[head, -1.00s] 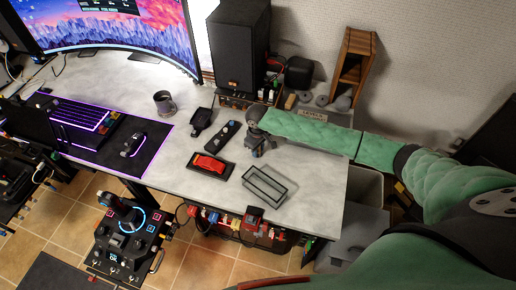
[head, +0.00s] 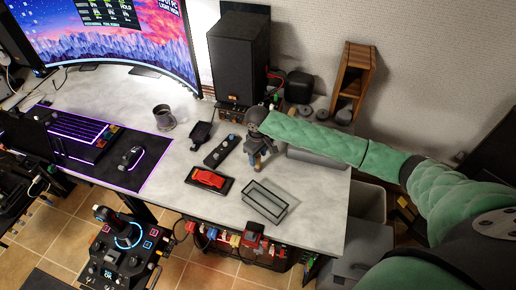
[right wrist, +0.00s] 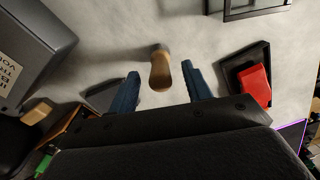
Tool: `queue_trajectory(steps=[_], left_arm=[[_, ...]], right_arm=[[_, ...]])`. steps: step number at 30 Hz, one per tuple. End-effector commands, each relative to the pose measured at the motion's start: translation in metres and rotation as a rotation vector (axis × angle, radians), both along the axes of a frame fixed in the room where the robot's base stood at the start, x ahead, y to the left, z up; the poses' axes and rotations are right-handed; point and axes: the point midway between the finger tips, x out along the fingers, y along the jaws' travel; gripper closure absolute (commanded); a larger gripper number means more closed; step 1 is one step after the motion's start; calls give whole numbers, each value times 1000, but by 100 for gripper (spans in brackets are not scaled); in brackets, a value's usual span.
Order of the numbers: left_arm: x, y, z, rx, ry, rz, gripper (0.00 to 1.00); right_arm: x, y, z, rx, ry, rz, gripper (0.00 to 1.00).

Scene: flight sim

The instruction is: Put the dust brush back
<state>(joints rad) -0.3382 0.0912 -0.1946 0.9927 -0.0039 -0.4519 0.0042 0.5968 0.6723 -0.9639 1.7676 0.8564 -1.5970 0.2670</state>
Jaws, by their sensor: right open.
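The dust brush, seen by its brown wooden handle (right wrist: 160,70), stands out from the pale desk top in the right wrist view. It appears between and slightly beyond the two blue fingers of my right gripper (right wrist: 161,88). The fingers are open, with a gap on both sides of the handle, and nothing is gripped. The brush's bristle end is hard to make out. In the head view my right gripper (head: 258,158) points down over the desk, and the brush is mostly hidden by it. My left gripper is not in view.
A clear-walled tray (head: 265,203) and a red item in a black tray (head: 208,180) lie close to my right gripper. A dark control strip (head: 222,150) is left of it. A grey box (head: 320,157) lies partly under my arm. A speaker (head: 239,60) and wooden stand (head: 353,80) are behind.

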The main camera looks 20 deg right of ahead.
Motion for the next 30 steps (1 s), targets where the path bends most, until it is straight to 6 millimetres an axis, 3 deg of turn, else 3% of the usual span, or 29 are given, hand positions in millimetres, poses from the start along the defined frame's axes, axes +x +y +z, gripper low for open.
queue_trajectory(steps=[3, 13, 30], left_arm=[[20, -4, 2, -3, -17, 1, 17], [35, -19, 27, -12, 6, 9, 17], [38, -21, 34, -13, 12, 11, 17]], right_arm=[[1, 0, 20, 1, -3, 1, 51], [0, 0, 62, 0, 0, 1, 51], [0, 0, 71, 0, 1, 0, 51]])
